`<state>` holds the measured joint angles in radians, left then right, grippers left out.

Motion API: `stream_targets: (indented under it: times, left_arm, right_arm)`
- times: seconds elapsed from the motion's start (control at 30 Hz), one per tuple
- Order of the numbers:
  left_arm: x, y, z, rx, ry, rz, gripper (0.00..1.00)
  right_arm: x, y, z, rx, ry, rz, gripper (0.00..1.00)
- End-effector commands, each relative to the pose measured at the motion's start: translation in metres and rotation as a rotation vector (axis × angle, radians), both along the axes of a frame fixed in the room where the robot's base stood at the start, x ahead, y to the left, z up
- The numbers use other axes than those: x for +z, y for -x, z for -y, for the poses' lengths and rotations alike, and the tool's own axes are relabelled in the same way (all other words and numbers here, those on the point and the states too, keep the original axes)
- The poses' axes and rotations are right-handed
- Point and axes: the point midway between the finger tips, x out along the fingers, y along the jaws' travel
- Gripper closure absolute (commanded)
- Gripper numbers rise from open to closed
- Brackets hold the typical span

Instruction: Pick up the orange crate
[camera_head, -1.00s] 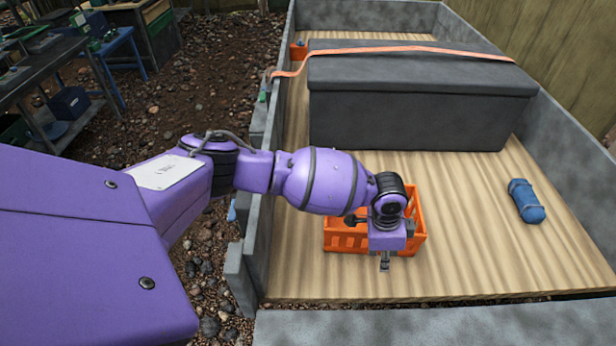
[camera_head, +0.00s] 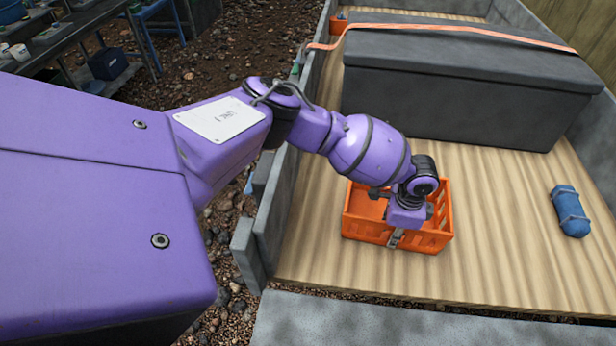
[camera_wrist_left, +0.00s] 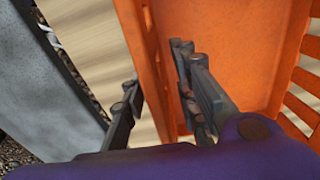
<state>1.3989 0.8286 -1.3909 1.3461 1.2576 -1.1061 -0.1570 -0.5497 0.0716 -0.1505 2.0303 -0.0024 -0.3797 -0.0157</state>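The orange crate (camera_head: 362,222) stands upright on the wooden bed floor, close to its left wall. My left gripper (camera_head: 396,238) points down at the crate's near wall, its wrist covering part of the crate. In the left wrist view the left gripper (camera_wrist_left: 156,69) has its fingers apart, one on each side of a wall of the orange crate (camera_wrist_left: 240,45). Wood floor shows between the outer finger and that wall, so the grip is not closed on it. My right gripper is out of view.
A long dark grey box (camera_head: 460,95) with an orange strap (camera_head: 450,32) lies behind the crate. A blue cylinder (camera_head: 570,211) lies to the right. Grey side walls (camera_head: 282,210) edge the bed. Wood floor between crate and cylinder is clear.

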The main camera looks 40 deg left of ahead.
Motion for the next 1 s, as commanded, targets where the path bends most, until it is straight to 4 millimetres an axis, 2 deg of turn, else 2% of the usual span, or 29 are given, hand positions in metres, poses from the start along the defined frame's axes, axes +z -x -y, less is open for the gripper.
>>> stream_targets:
  times: [0.2,0.43,1.0]
  left_arm:
    - [0.0003,-0.0016,0.0004,-0.001,0.001,0.003,0.73]
    - [0.0007,-0.0018,0.0005,0.0,0.0,0.004,1.0]
    - [0.0041,-0.003,0.001,0.0,0.002,0.006,1.0]
  right_arm:
    - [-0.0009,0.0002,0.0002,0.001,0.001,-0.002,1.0]
    - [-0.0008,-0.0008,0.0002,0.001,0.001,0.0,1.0]
    - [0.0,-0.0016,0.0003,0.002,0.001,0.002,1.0]
